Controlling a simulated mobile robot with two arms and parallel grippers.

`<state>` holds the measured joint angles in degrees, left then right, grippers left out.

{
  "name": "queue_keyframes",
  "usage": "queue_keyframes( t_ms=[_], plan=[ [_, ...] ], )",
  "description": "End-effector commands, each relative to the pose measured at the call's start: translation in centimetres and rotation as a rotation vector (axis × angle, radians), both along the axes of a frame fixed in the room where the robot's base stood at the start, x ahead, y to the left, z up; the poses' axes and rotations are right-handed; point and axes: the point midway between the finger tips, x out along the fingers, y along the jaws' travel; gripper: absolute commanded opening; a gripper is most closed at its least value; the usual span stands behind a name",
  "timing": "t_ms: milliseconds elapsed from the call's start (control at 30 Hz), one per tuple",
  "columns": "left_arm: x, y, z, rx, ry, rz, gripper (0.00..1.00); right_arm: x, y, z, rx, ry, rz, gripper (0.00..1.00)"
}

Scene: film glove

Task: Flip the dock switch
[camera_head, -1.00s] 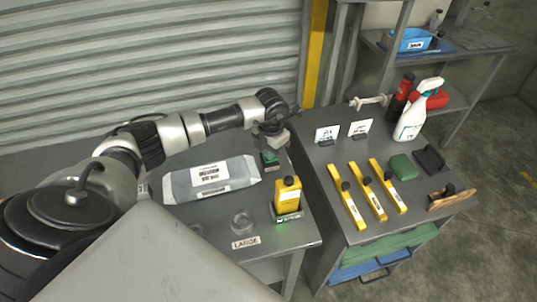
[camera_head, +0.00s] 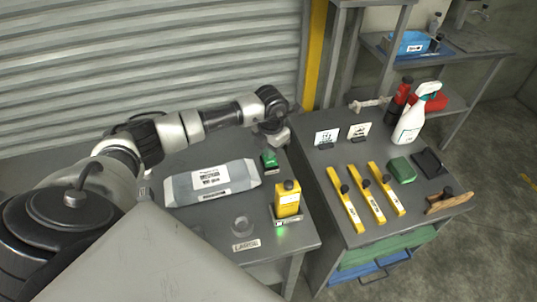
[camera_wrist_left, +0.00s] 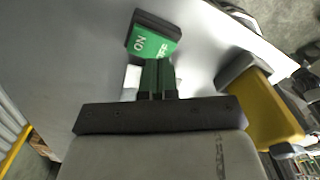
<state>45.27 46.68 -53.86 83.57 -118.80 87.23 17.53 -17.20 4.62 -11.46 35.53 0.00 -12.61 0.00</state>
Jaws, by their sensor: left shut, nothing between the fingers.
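The dock switch is a small green rocker in a dark housing (camera_head: 269,159) on the grey bench, near its back right. In the left wrist view the green rocker (camera_wrist_left: 152,45) shows ON at its left and OFF at its right, partly hidden by my fingertips. Which side is pressed I cannot tell. My left gripper (camera_head: 277,140) is just behind and above the switch. In the wrist view its fingers (camera_wrist_left: 157,72) are shut and empty, overlapping the switch's lower edge; contact is unclear. My right gripper is out of view.
A yellow bottle-shaped item (camera_head: 287,198) stands in a dock with a green light, in front of the switch. A grey labelled pack (camera_head: 212,183) lies to the left. A second table (camera_head: 330,178) with yellow tools and a spray bottle (camera_head: 410,120) stands right.

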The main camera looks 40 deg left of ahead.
Motion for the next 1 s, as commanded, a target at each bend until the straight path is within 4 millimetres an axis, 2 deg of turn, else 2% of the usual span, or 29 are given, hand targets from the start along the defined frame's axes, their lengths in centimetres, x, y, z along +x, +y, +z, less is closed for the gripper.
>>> queue_keyframes(
  t_ms=[33,467,1000],
  plan=[
    [0.0,0.0,0.7,0.000,-0.001,0.000,0.00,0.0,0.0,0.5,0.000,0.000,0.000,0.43],
    [0.0,0.0,4.0,-0.001,0.000,0.000,0.00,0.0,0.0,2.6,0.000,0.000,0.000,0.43],
    [0.0,0.0,4.1,-0.001,0.000,0.000,0.00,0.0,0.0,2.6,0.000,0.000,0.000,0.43]
  ],
)
